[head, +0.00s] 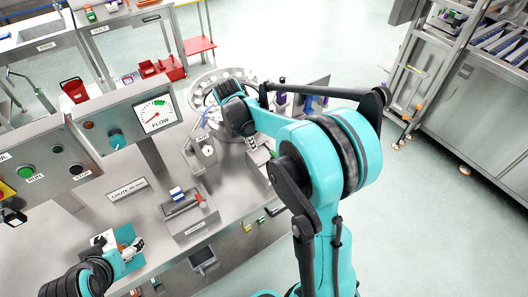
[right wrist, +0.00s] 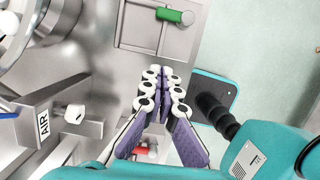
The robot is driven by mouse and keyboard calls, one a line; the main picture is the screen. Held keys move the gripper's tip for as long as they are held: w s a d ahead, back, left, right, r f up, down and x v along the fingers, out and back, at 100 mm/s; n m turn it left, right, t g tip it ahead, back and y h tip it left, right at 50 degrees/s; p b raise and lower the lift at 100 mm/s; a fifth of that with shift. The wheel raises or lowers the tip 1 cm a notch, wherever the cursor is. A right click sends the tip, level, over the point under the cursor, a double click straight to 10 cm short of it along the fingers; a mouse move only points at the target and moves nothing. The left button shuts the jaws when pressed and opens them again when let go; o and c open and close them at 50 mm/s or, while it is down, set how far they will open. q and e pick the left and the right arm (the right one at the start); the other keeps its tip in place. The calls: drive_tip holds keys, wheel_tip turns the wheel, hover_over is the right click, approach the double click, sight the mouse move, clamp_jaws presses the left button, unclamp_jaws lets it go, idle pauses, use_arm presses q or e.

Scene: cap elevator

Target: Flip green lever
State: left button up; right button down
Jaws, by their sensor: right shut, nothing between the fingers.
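A green lever handle (right wrist: 175,16) shows at the top of the right wrist view, on a thin rod over a grey metal plate (right wrist: 133,25). My right gripper (right wrist: 161,85) is shut and empty, its purple-padded fingers together below the plate in that picture and apart from the green handle. In the head view my right arm reaches over the bench and largely hides this spot. My left gripper (head: 125,245) is over the bench at the lower left; its finger opening is unclear.
A metal block marked AIR (right wrist: 43,124) stands left of my right gripper. In the head view, a round metal bowl (head: 199,88) is behind my right arm. A FLOW gauge panel (head: 159,112) stands on the left. Open floor (head: 440,240) lies right of the bench.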

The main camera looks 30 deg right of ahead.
sight(269, 158)
drive_tip(key=b+x, duration=0.1)
drive_tip(key=x, duration=0.9)
drive_tip(key=shift+b, duration=0.35)
drive_tip(key=d, duration=0.3)
drive_tip(key=shift+w+d, duration=0.1)
drive_tip(key=shift+d, duration=0.45)
use_arm(q)
drive_tip(key=shift+f, duration=0.8)
drive_tip(key=shift+w+d, duration=0.1)
use_arm(e)
drive_tip(key=shift+w, duration=0.1)
